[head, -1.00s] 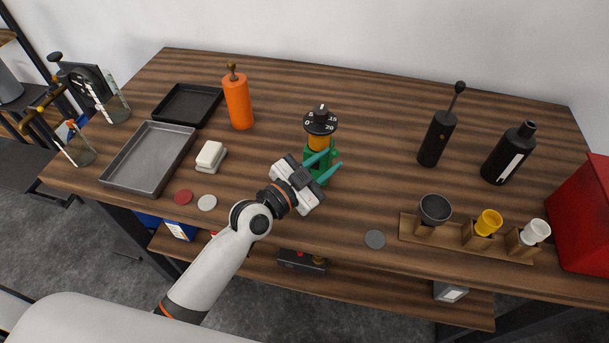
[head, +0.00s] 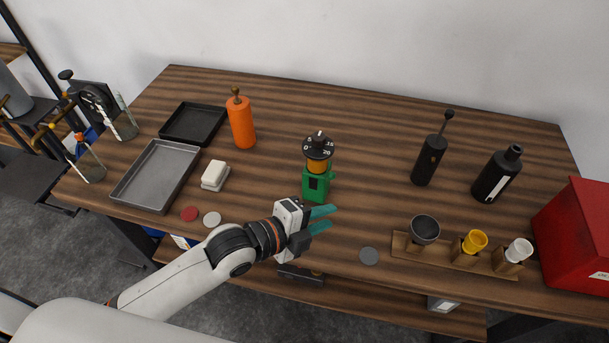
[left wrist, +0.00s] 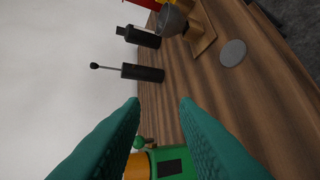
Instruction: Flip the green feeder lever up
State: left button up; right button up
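The green feeder (head: 316,188) stands upright on the table, with an orange cylinder and a black numbered dial (head: 319,147) on top. In the left wrist view the green body (left wrist: 172,163) lies low between the fingers, partly hidden by them. A small green knob (left wrist: 139,142) shows beside it, perhaps the lever; its position is unclear. My left gripper (head: 325,220) has teal fingers, apart and empty, in front of the feeder near the table's front edge. No contact with the feeder is visible. My right gripper is not in view.
An orange bottle (head: 241,123) stands behind left. Two trays and a soap-like block (head: 215,175) lie left. A grey disc (head: 369,256) and a wooden cup rack (head: 440,253) are right, with black bottles behind. Clear table lies right of the feeder.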

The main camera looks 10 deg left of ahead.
pick_arm(q)
jog(key=a+r+m+y+p, duration=0.4)
jog(key=m+p, duration=0.4)
jog(key=m, duration=0.3)
jog(key=shift+w+r+m+y, duration=0.4)
jog(key=shift+r+y, duration=0.35)
jog(key=shift+y, duration=0.15)
